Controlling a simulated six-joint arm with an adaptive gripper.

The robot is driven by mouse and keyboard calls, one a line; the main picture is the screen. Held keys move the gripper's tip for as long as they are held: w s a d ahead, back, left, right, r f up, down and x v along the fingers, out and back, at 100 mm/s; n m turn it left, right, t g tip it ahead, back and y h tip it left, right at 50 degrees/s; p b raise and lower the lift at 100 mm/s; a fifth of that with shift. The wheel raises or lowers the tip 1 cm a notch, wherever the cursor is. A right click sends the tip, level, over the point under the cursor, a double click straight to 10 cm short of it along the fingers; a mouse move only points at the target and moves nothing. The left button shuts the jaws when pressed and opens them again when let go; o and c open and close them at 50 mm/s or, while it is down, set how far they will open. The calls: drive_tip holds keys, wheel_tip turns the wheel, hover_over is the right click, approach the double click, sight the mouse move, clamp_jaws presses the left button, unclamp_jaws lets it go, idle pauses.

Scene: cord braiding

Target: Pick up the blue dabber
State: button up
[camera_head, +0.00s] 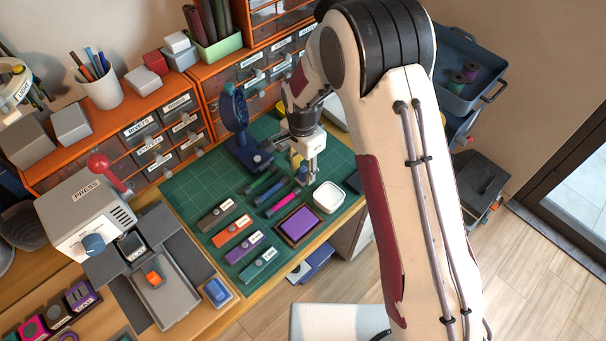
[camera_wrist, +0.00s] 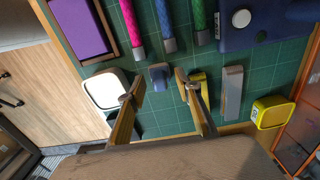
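A small blue block with a greyish edge, which looks like the blue dabber (camera_wrist: 159,77), lies on the green cutting mat (camera_wrist: 150,56) in the wrist view. My gripper (camera_wrist: 160,92) is open, with its two fingertips apart on either side of the blue block and no visible contact. In the head view my gripper (camera_head: 307,176) points down over the mat near its right side, and it hides the block there. A yellow piece (camera_wrist: 199,77) sits partly behind the right finger. A grey bar (camera_wrist: 232,92) lies farther right.
A white square dish (camera_wrist: 103,86) is close to the left finger. A purple pad (camera_head: 299,225) and pink, blue and green tubes lie nearby. A yellow box (camera_wrist: 272,112) is at right in the wrist view.

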sight(303, 168)
idle(0.4)
clamp_jaws()
drive_tip(key=shift+r, duration=5)
